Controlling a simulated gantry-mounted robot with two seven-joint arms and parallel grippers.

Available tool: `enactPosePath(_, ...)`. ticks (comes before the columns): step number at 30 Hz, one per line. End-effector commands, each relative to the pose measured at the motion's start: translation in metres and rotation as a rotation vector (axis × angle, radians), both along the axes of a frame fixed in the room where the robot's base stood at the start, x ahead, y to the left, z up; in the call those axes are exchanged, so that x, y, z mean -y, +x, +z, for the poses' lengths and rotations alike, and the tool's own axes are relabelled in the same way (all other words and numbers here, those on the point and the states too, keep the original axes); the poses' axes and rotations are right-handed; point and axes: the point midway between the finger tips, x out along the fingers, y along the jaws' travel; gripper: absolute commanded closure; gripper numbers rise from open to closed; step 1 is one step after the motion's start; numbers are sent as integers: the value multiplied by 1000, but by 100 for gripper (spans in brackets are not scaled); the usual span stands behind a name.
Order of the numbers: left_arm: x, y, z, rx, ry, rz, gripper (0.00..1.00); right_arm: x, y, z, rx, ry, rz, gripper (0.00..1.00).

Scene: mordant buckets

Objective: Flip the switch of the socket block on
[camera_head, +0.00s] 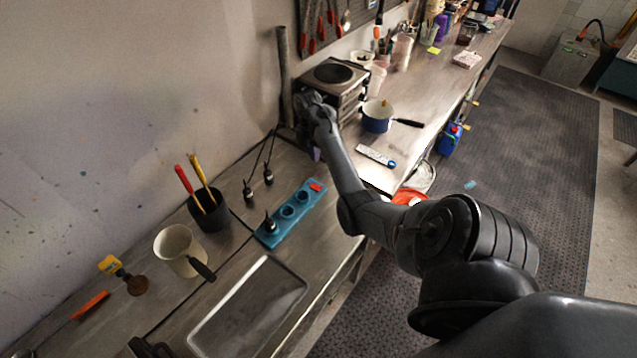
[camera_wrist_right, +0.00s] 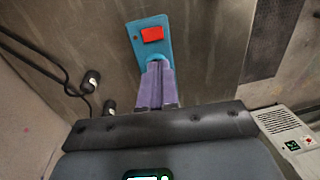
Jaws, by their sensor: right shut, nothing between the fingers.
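The teal socket block (camera_head: 279,228) lies on the metal bench in the head view. Its red switch (camera_head: 316,187) is at the end nearer my right gripper, and a black plug (camera_head: 270,224) sits at the other end. My right gripper (camera_head: 316,154) points down just beyond the switch end, apart from the block in this view. In the right wrist view the purple fingers (camera_wrist_right: 156,67) are shut together and empty. They hide part of the socket block (camera_wrist_right: 137,33), and the red switch (camera_wrist_right: 152,34) shows just past their tips. Whether the switch is on cannot be told. My left gripper is not in view.
Two black plugs with cables (camera_head: 268,176) lie left of the block. A hot plate (camera_head: 333,76), blue pot (camera_head: 377,117) and white remote (camera_head: 374,156) stand beyond my right arm.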

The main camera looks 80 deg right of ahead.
Motion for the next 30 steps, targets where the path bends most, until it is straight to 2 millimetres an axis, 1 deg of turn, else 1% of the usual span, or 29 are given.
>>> enactPosePath(5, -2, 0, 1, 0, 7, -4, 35, -1, -1, -9, -2, 2, 1, 100)
enactPosePath(8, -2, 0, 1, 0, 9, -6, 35, -2, -3, -20, -3, 3, 1, 100)
enactPosePath(11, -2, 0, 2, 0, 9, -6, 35, -3, -5, -35, -5, 4, 2, 100)
enactPosePath(21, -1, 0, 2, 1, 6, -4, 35, -6, -12, -97, -4, 3, 0, 100)
enactPosePath(27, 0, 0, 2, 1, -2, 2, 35, -7, -15, -124, -3, 1, 0, 100)
enactPosePath(30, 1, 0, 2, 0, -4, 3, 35, -7, -15, -132, -3, 1, 0, 100)
